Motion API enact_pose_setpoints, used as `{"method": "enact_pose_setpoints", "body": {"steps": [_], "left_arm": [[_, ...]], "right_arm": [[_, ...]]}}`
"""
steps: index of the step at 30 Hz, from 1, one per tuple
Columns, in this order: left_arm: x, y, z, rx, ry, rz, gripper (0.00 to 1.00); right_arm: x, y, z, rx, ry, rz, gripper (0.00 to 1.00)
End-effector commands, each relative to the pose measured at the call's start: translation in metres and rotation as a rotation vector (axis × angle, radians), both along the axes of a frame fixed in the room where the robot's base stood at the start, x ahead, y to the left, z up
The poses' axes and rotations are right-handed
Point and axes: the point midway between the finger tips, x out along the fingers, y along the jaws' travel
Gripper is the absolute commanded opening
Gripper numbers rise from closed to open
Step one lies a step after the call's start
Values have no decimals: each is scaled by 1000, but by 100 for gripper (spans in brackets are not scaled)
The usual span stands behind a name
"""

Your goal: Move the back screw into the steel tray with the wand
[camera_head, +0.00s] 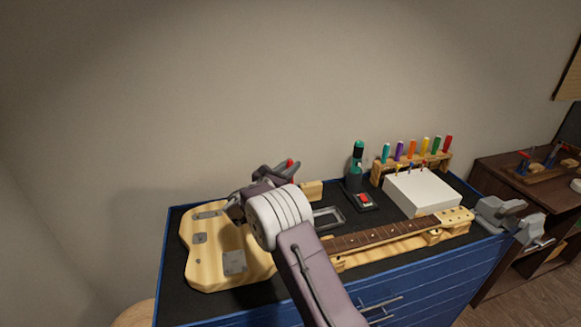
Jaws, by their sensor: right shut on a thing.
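My right gripper (272,176) is over the guitar body, beside its upper right edge, with my arm hiding much of it. It is shut on a slim thing with a red part (290,163), which looks like the wand; the rest of it is mostly hidden. The steel tray (329,225) is a grey rectangular tray on the dark bench mat, just right of my wrist and partly hidden by it. The pale wooden guitar body (207,268) lies at the left with metal plates on it. I cannot make out the back screw. My left gripper is not in view.
The guitar neck (385,234) lies along the front right. A grey vise (500,213) sits at the right edge.

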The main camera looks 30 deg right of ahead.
Motion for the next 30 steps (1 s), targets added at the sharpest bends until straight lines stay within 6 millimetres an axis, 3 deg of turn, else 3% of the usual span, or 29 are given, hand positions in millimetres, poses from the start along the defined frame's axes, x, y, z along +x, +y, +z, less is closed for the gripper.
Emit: {"method": "enact_pose_setpoints", "body": {"steps": [30], "left_arm": [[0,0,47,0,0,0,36]], "right_arm": [[0,0,71,0,-1,0,0]]}}
